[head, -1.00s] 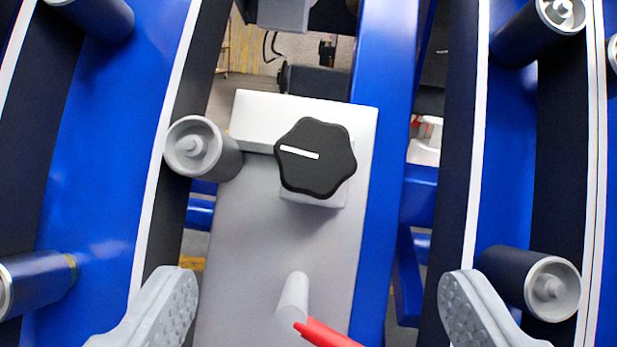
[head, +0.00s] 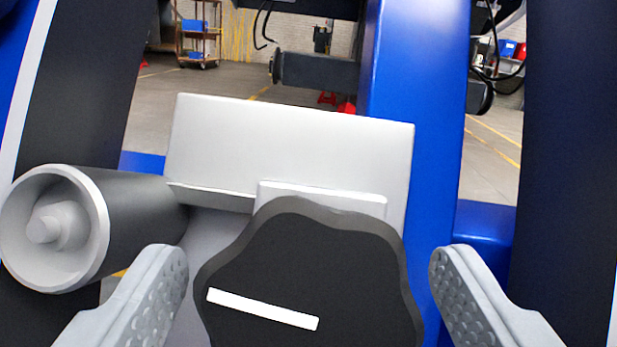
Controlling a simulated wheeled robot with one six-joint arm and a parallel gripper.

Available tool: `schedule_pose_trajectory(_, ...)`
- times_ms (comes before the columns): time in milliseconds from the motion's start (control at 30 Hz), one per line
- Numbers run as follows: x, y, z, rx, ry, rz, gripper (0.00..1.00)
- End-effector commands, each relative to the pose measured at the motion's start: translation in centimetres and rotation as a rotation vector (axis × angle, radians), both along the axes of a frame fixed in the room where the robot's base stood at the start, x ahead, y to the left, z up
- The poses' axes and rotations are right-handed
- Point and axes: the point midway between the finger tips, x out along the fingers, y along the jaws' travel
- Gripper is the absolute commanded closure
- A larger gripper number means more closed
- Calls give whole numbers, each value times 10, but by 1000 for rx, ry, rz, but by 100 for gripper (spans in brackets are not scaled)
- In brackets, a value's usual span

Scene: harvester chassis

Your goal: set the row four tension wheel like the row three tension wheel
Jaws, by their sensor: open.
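A black lobed tension wheel (head: 310,265) with a white bar mark fills the lower middle of the head view, close to the camera. The bar slopes slightly down to the right. The wheel sits in front of a light grey block on a grey plate (head: 290,145). My gripper (head: 309,275) is open, with one grey textured finger on each side of the wheel. Gaps show between both fingertips and the wheel. The wheel's lower edge is cut off by the frame. No row label shows, and no second tension wheel is in view.
A dark roller with a grey end cap (head: 60,230) juts out close to the left finger. A blue beam (head: 412,120) runs upright behind the right finger. Dark belts (head: 570,150) flank both sides. A cart (head: 198,35) stands far back on the floor.

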Motion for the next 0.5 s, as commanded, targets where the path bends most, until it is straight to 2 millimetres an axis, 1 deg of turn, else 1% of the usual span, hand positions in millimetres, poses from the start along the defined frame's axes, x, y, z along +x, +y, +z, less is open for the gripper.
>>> schedule_pose_trajectory(33,8,1,-1,0,0,0,25)
schedule_pose_trajectory(100,16,1,0,0,0,0,25)
schedule_pose_trajectory(200,25,2,-1,0,1,0,25)
schedule_pose_trajectory(333,32,2,0,0,0,0,25)
schedule_pose_trajectory(500,33,2,0,0,0,0,25)
